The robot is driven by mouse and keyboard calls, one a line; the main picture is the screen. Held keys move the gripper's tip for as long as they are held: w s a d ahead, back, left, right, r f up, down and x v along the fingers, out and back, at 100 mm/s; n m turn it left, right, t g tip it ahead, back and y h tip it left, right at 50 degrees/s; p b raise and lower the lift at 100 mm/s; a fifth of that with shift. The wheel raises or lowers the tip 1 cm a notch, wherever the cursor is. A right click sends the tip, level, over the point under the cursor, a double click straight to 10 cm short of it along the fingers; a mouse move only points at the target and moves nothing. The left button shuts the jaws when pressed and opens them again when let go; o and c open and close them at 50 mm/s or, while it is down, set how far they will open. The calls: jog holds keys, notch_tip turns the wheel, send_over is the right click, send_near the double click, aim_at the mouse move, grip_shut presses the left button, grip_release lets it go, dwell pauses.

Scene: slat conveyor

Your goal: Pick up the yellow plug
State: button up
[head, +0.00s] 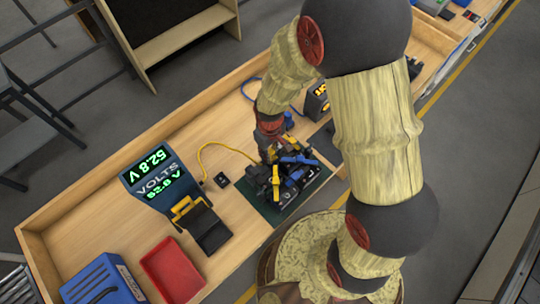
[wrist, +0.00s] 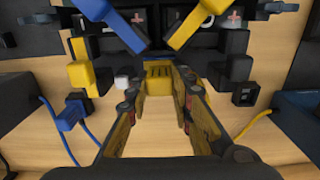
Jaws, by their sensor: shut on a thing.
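My gripper (wrist: 158,82) is shut on a yellow plug (wrist: 158,75), which sits between its fingertips in the wrist view. The plug is close against a dark block; I cannot tell whether it touches it. In the head view my gripper (head: 268,148) reaches down over a cluster of black, blue and yellow parts, and the held plug cannot be made out there. Another yellow connector (wrist: 80,72) stands at the left in the wrist view, and a yellow-ended piece (wrist: 198,20) is at the top right.
A green mat (head: 318,183) lies under the cluster. A voltmeter (head: 155,180), a red tray (head: 172,270) and a blue box (head: 102,283) stand to its left. A blue plug (wrist: 70,114) with a cable is at the wrist view's left. Bare wood lies between.

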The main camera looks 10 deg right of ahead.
aim_at(270, 152)
grip_shut()
jog(key=shift+w+r, duration=0.1)
jog(key=shift+r, duration=0.05)
jog(key=shift+r, duration=0.2)
jog(key=r, duration=0.3)
jog(key=shift+s, duration=0.25)
jog(key=s+r, duration=0.2)
jog(key=r, duration=0.1)
jog(key=s+d+r, duration=0.1)
jog(key=s+r, duration=0.1)
jog(key=shift+b, duration=0.3)
jog(key=s+d+r+n, duration=0.1)
jog(key=s+n, duration=0.3)
jog(key=n, duration=0.5)
jog(key=s+d+r+n+p, duration=0.1)
jog(key=s+r+n, duration=0.2)
jog(key=n, duration=0.6)
jog(key=shift+s+r, duration=0.15)
jog(key=shift+s, duration=1)
